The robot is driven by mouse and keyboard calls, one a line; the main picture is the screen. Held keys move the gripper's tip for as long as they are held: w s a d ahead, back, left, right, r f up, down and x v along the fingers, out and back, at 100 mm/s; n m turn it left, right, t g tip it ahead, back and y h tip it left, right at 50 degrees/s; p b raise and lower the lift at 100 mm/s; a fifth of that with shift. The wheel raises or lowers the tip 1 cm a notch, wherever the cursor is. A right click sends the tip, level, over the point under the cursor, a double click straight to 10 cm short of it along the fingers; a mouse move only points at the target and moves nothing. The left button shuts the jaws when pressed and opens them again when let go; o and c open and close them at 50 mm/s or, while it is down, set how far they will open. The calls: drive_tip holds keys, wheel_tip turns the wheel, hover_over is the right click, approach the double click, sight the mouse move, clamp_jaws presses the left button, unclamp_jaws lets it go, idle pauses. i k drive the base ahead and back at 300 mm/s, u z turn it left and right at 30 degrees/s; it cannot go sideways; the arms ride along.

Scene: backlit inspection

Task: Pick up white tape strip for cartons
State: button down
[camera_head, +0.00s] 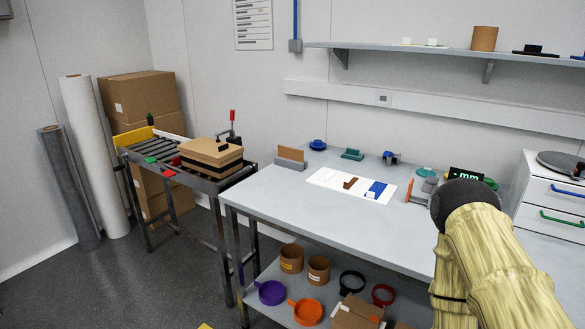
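A white sheet (325,177) lies on the grey workbench. On it are a small brown piece (350,183) and a blue patch (378,188). A small white piece (371,197) shows at the blue patch's lower left edge; I cannot tell for sure whether it is the white tape strip. My arm, in a pale yellow sleeve with a dark rounded joint, rises at the lower right in front of the bench. My gripper does not show.
The workbench (270,198) has free room left and in front of the sheet. An upright brown board (291,153) and small tools stand along its back. A roller conveyor (160,152) with a carton (210,150) stands left. Rolls and bowls fill the lower shelf.

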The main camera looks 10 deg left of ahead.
sight(323, 179)
drive_tip(key=u, duration=0.55)
drive_tip(key=i, duration=0.85)
drive_tip(key=z, duration=0.2)
